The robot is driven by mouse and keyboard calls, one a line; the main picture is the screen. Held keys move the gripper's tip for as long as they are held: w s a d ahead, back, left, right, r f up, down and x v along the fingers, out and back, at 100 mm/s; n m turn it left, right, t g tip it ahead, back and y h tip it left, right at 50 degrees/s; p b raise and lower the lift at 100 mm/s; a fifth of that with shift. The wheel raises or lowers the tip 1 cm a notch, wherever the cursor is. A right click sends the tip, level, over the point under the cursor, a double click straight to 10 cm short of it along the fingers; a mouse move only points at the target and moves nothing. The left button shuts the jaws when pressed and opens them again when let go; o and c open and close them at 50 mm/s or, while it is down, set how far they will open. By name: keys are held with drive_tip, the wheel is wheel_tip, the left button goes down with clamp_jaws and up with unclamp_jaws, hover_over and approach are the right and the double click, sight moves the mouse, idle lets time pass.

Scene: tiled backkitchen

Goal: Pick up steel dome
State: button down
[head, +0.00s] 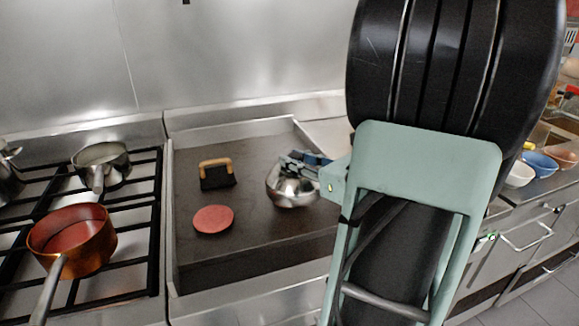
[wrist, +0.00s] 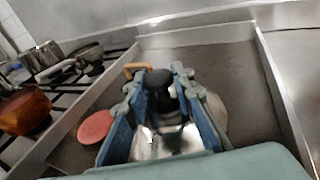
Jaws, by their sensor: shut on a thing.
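The steel dome (head: 292,190) is a shiny rounded metal cover on the dark griddle, right of its middle in the head view. It also shows in the wrist view (wrist: 160,146), between and below my gripper's fingers. My gripper (wrist: 163,82) is shut on the dome's dark knob, with a blue-lined finger on each side of it. In the head view my gripper (head: 305,160) is at the dome's top, partly hidden by my arm. I cannot tell whether the dome touches the griddle.
On the griddle (head: 260,228) are a pink round patty (head: 213,219) and a black press with a wooden handle (head: 217,174). A copper pan (head: 72,240) and a steel pan (head: 100,164) stand on the stove at left. Bowls (head: 540,163) stand at far right. Raised walls edge the griddle.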

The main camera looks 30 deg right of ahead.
drive_tip(key=s+r+p, duration=0.1)
drive_tip(key=s+r, duration=0.5)
drive_tip(key=s, duration=0.4)
drive_tip(key=shift+s+a, duration=0.3)
